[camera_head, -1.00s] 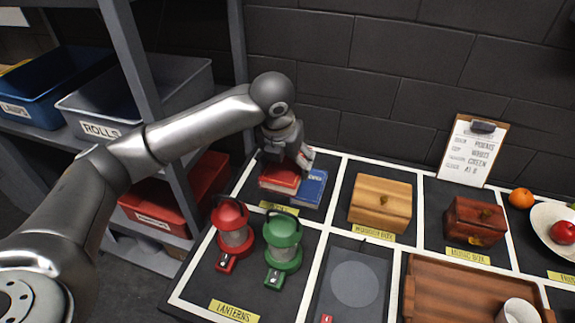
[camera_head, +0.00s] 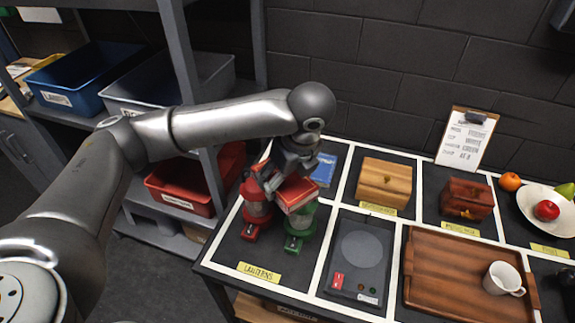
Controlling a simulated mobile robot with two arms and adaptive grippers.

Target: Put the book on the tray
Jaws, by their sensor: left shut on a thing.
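My left gripper (camera_head: 272,182) is shut on a red book (camera_head: 298,194) and holds it above the lanterns. The book partly hides the red lantern (camera_head: 257,212) and the green lantern (camera_head: 301,226). A blue book (camera_head: 324,170) lies behind, in the back-left section of the table, partly hidden by my gripper. The brown wooden tray (camera_head: 440,283) lies at the front right of the table, with a white mug (camera_head: 503,279) on its right part. My right gripper is not in view.
A dark panel with a grey disc (camera_head: 362,249) and a red button (camera_head: 338,280) lies between lanterns and tray. A light wooden box (camera_head: 384,186) and a dark red box (camera_head: 467,199) stand behind. A fruit plate (camera_head: 535,215) is at the right. Shelves with bins stand left.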

